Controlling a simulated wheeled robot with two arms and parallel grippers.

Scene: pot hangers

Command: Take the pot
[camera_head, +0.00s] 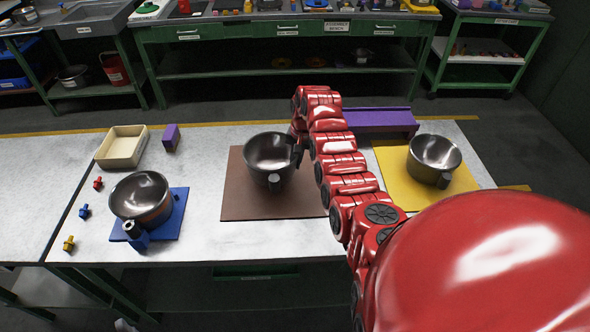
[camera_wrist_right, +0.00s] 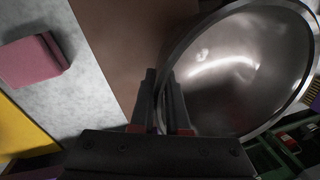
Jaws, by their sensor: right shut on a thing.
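A dark metal pot (camera_head: 268,150) is over the brown mat (camera_head: 240,205) in the middle of the table. I cannot tell if its base touches the mat. My right gripper (camera_head: 297,156) is shut on the pot's right rim. In the right wrist view the fingers (camera_wrist_right: 166,100) pinch the rim of the shiny pot (camera_wrist_right: 235,70). A second pot (camera_head: 140,197) stands at the left over the blue mat (camera_head: 172,222). A third pot (camera_head: 434,152) stands on the yellow mat (camera_head: 392,183) at the right. My left gripper is not in view.
A cream tray (camera_head: 122,147) and a purple block (camera_head: 171,137) lie at the back left. Small red (camera_head: 98,183), blue (camera_head: 84,211) and yellow (camera_head: 69,243) pieces lie along the left. A purple bench-like thing (camera_head: 379,119) is behind my right arm. White table shows between the mats.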

